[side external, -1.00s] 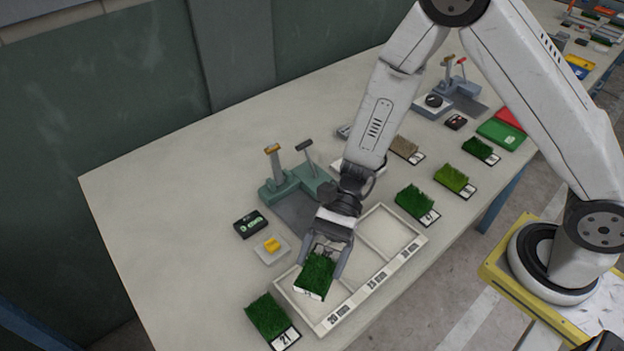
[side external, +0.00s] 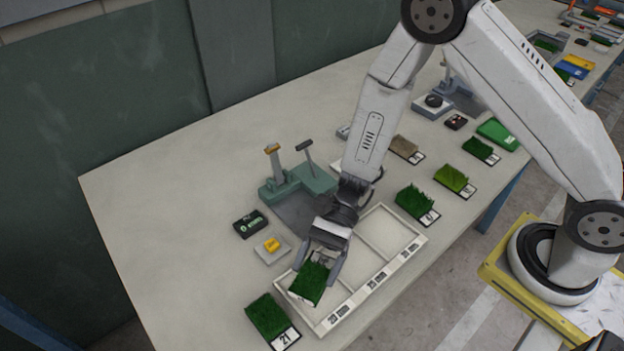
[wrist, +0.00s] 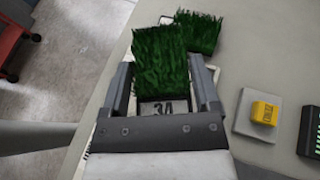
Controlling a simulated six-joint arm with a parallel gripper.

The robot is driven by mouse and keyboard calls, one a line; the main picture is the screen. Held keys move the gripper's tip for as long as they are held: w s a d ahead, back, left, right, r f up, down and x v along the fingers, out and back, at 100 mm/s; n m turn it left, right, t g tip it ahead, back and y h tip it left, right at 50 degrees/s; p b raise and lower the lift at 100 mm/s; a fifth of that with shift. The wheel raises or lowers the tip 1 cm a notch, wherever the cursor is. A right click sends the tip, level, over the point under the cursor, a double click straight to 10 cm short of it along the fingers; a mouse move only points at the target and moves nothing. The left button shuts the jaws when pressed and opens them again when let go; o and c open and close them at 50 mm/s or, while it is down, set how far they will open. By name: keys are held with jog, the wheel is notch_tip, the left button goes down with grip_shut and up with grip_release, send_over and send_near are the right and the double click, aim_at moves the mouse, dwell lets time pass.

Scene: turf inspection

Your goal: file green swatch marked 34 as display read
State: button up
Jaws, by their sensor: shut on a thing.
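My gripper (side external: 318,274) is shut on a green turf swatch (side external: 309,284). The swatch also shows in the wrist view (wrist: 160,58), between the fingers, with a tag reading 34. In the side view it is over the compartment nearest the front left of the white three-part tray (side external: 333,318), whose labels give lengths in mm, 20 mm at that end. I cannot tell whether the swatch touches the tray floor. A small dark box with a lit green display (side external: 250,224) lies behind the tray. Its digits are too small to read.
A swatch tagged 21 (side external: 268,316) lies just left of the tray. A yellow block on a pale pad (side external: 272,245) and a teal gauge stand (side external: 292,186) are behind it. More swatches (side external: 455,178) lie to the right. The table's left part is clear.

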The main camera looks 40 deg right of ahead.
aim_at(317, 276)
jog(key=shift+f, duration=1.9)
jog(key=shift+f, duration=0.15)
jog(key=o, duration=1.1)
jog(key=shift+o, duration=0.2)
jog(key=shift+d, duration=0.1)
jog(key=shift+v, duration=3.8)
